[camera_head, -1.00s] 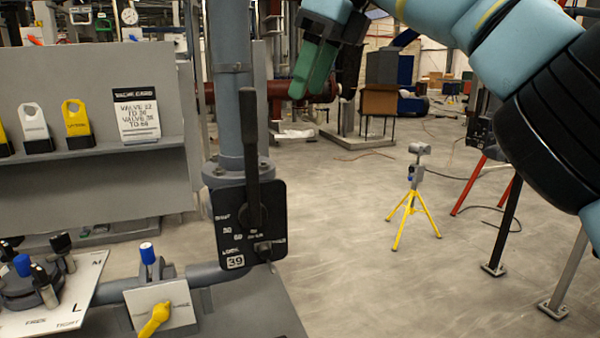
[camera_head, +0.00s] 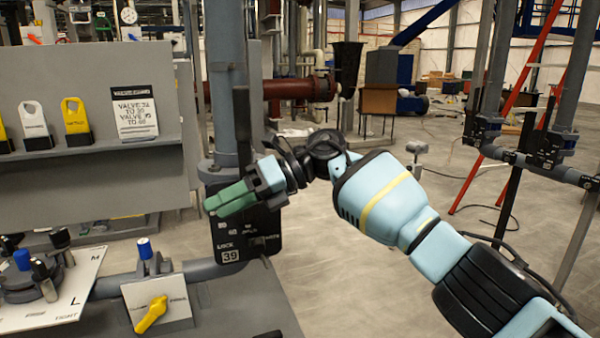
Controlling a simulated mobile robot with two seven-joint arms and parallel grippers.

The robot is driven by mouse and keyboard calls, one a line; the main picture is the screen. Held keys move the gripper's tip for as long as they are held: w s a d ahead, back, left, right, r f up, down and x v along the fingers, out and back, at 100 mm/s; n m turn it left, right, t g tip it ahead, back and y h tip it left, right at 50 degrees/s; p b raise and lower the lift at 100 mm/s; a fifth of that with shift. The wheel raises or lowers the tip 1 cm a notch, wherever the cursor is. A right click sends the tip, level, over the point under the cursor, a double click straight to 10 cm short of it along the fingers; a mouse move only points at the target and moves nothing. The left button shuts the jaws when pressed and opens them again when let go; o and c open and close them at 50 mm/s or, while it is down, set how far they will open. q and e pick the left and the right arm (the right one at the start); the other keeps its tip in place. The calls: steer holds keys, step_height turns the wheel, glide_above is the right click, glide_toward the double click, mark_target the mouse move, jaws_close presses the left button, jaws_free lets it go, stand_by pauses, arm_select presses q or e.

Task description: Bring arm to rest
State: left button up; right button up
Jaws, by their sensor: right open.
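My right arm (camera_head: 385,195) comes in from the lower right, light blue with black joints and a yellow band. My right gripper (camera_head: 213,208) has green fingers that point left. It is open and holds nothing that I can see. It is in front of the black valve plate marked 39 (camera_head: 228,256) on the grey vertical pipe and hides part of that plate. I cannot tell whether it touches the plate. The black lever (camera_head: 243,125) rises above the gripper. My left gripper is not in view.
A grey shelf panel (camera_head: 90,190) with yellow and white tags and a printed card stands at left. Below are a yellow-handled valve (camera_head: 151,314) and a white plate (camera_head: 60,308) with knobs. Red and grey posts stand at right. Floor between is fairly clear.

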steer(key=s+d+f+m+t, duration=0.1)
steer(key=d+f+m+t, duration=0.5)
steer(key=f+m, duration=0.45)
steer(key=s+d+f+m+t, duration=0.1)
steer(key=d+f+m+t, duration=0.3)
steer(key=f+m+t, duration=0.55)
steer(key=s+d+f+m+t, duration=0.1)
steer(key=d+f+m+t, duration=0.45)
steer(key=f+m, duration=0.7)
steer(key=s+d+f+m+g+h, duration=0.2)
steer(key=s+d+f+m+h, duration=0.7)
steer(key=f, duration=0.3)
steer(key=s+d+f+m+g+h, duration=0.1)
steer(key=s+d+f, duration=0.3)
steer(key=s, duration=0.5)
steer(key=s+d+f+m+g+h, duration=0.1)
steer(key=s+d+f+m+g, duration=0.3)
steer(key=s, duration=0.6)
steer(key=shift+s+d+f+g, duration=0.2)
steer(key=shift+s+f+g, duration=0.1)
steer(key=shift+f, duration=0.1)
